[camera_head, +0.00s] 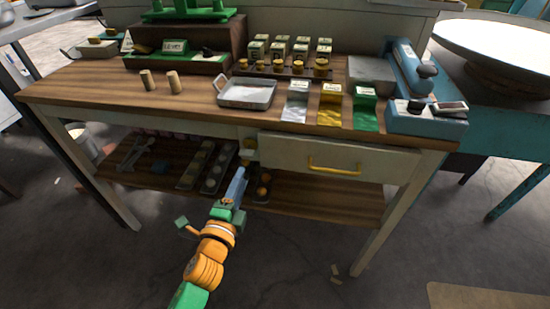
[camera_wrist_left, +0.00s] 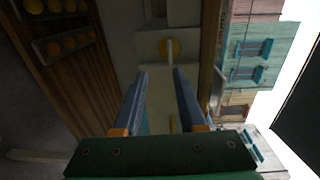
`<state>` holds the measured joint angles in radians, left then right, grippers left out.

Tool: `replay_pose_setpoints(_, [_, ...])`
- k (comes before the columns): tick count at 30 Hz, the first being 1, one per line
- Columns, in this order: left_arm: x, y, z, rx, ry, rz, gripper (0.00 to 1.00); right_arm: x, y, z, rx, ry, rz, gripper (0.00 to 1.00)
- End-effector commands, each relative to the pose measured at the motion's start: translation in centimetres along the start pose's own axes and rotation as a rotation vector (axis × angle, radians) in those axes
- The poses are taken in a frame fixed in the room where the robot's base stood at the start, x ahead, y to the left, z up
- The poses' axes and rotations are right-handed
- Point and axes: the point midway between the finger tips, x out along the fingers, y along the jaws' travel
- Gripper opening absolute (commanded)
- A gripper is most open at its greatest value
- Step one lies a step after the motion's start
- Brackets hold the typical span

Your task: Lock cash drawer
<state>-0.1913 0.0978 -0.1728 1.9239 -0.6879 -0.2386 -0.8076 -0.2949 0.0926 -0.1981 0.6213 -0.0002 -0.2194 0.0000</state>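The cash drawer (camera_head: 285,158) has a pale front with a yellow bar handle (camera_head: 335,167), under the wooden tabletop. It looks shut or nearly so; I cannot tell exactly. A small yellow lock piece (camera_head: 249,143) sits on the frame left of the drawer front. In the left wrist view a round yellow piece (camera_wrist_left: 170,48) has a pale bar standing out from it. My left gripper (camera_head: 243,172) is just below the lock piece in the head view. In the left wrist view its two blue fingers (camera_wrist_left: 160,85) are apart, with nothing clearly gripped between them. My right gripper is not in view.
The tabletop (camera_head: 110,85) above holds a metal tray (camera_head: 246,93), coloured packets (camera_head: 330,105) and a blue device (camera_head: 425,120). A lower shelf (camera_head: 310,198) carries trays of round items (camera_head: 216,168). The floor in front is mostly open.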

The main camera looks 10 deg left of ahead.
Motion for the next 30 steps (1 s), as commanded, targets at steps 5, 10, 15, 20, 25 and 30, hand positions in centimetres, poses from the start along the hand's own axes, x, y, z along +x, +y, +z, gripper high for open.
replay_pose_setpoints(5, [2.5,-1.5,0.0,0.031,-0.002,-0.035,0.4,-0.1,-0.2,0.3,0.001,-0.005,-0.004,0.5])
replay_pose_setpoints(10, [5.6,-1.4,0.0,0.026,-0.002,-0.031,0.4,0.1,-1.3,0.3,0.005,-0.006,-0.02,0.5])
replay_pose_setpoints(15, [7.0,-1.4,0.0,0.025,-0.002,-0.03,0.4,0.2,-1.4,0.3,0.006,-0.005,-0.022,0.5])
replay_pose_setpoints(20, [7.1,-1.4,0.0,0.024,-0.001,-0.029,0.4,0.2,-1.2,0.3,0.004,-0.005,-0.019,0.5])
replay_pose_setpoints(25, [7.0,-1.4,0.0,0.023,-0.001,-0.028,0.13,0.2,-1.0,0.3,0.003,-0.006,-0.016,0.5])
replay_pose_setpoints(30, [7.0,-1.4,0.0,0.023,-0.001,-0.028,0.0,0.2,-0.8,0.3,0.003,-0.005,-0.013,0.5])
